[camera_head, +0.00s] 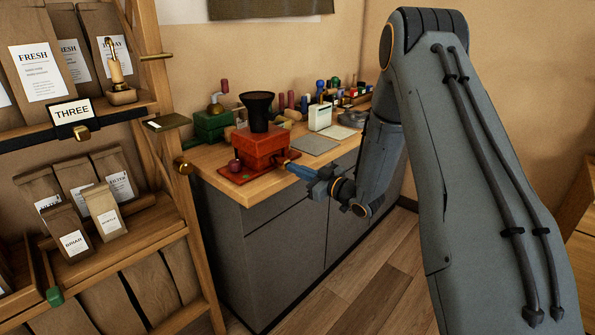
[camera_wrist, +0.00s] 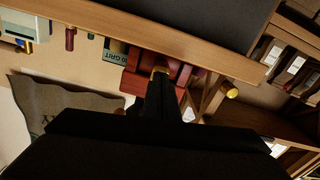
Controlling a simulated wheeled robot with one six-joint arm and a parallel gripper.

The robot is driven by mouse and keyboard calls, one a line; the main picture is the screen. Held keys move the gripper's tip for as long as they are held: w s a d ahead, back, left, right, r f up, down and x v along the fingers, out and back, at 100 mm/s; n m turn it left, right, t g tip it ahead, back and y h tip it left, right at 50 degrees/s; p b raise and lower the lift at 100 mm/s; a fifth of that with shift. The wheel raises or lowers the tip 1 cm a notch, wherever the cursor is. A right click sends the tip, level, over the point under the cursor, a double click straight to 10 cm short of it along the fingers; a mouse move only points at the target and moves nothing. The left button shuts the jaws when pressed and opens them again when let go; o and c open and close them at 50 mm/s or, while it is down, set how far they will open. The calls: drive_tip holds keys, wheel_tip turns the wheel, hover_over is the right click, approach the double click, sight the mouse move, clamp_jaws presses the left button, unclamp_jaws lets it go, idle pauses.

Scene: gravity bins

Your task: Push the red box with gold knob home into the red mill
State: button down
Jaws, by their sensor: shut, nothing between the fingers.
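The red mill (camera_head: 262,146) stands on the wooden worktop with a black funnel hopper (camera_head: 257,108) on top. Its red base plate carries a small dark red knob. The gold knob (camera_wrist: 160,70) of the red box shows in the wrist view against red surfaces; in the head view it is small beside the mill's right side. How far the box sticks out of the mill cannot be told. My gripper (camera_head: 291,167) is shut and empty, its tips pointing at the gold knob. In the wrist view the dark fingertips (camera_wrist: 160,78) overlap the knob's edge; contact cannot be told.
A green mill (camera_head: 212,124) stands behind to the left. A grey mat (camera_head: 314,144), a white box (camera_head: 319,117) and several bottles lie farther along the worktop (camera_head: 238,190). A wooden shelf with bags and brass fittings (camera_head: 184,166) rises at the left. Grey cabinets are below.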

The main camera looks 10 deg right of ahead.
drive_tip(key=shift+w+a, duration=0.1)
drive_tip(key=shift+w, duration=0.05)
drive_tip(key=s+d+f+m+g+h, duration=0.1)
drive_tip(key=s+d+m+g+h, duration=0.3)
drive_tip(key=s, duration=0.5)
drive_tip(key=s+d+f+m+g+h, duration=0.2)
drive_tip(key=s+d+g+h, duration=0.1)
drive_tip(key=s+d+h, duration=0.4)
drive_tip(key=s+a+m+g, duration=0.1)
drive_tip(key=s+a+g, duration=0.2)
drive_tip(key=s, duration=0.9)
drive_tip(key=s+a+r+m+g, duration=0.1)
drive_tip(key=s+a+g, duration=0.3)
drive_tip(key=s, duration=0.7)
drive_tip(key=shift+s+a+m+b, duration=0.4)
drive_tip(key=shift+a+m, duration=0.1)
drive_tip(key=shift+m, duration=0.1)
